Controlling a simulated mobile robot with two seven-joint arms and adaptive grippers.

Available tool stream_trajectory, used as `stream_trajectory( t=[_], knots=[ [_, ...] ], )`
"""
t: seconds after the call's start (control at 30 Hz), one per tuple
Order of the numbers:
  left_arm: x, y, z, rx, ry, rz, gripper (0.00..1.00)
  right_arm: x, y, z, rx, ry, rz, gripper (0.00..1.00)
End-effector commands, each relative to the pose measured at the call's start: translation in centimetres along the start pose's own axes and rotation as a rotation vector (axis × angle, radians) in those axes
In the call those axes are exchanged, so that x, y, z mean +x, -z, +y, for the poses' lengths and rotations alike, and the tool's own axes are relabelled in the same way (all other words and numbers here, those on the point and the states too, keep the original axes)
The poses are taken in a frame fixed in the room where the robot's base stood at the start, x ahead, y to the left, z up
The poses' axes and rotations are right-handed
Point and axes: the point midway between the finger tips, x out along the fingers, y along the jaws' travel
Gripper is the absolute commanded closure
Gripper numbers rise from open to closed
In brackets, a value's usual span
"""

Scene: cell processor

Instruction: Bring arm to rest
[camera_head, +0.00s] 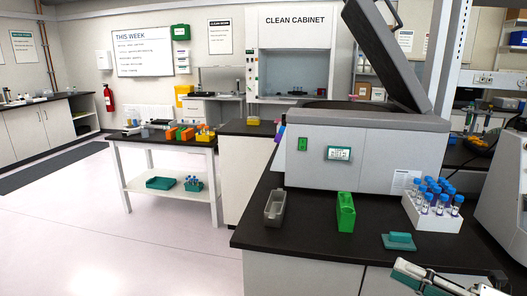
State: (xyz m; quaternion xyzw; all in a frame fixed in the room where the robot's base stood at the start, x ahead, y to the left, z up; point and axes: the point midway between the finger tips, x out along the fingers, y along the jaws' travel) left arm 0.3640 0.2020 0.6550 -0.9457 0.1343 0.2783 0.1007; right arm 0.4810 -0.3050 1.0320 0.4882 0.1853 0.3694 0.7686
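My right gripper (408,275) shows at the bottom right edge, partly cut off by the frame. It is pale with dark parts and is in front of the dark bench top (310,232). I cannot tell whether its fingers are open or shut, and I see nothing clearly held. My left gripper and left arm are not in view.
On the bench are a grey open container (275,208), a green holder (346,212), a teal block (400,240) and a white rack of blue-capped tubes (432,217). Behind stands a grey machine (370,160) with its lid raised. Open floor lies left.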

Motion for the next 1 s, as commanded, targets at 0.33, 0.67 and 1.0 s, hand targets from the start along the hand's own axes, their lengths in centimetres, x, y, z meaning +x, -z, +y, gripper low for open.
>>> stream_trajectory(
  t=[0.33,0.67,1.0],
  knots=[
    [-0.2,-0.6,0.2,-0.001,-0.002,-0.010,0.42,-2.6,9.8,-18.0,1.145,0.072,-0.664,0.69],
    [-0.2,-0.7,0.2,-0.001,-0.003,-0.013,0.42,-3.4,27.2,-25.9,1.789,0.295,-0.947,0.69],
    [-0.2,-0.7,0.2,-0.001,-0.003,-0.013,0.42,-3.2,31.7,-26.4,1.924,0.362,-0.992,0.69]
  ],
)
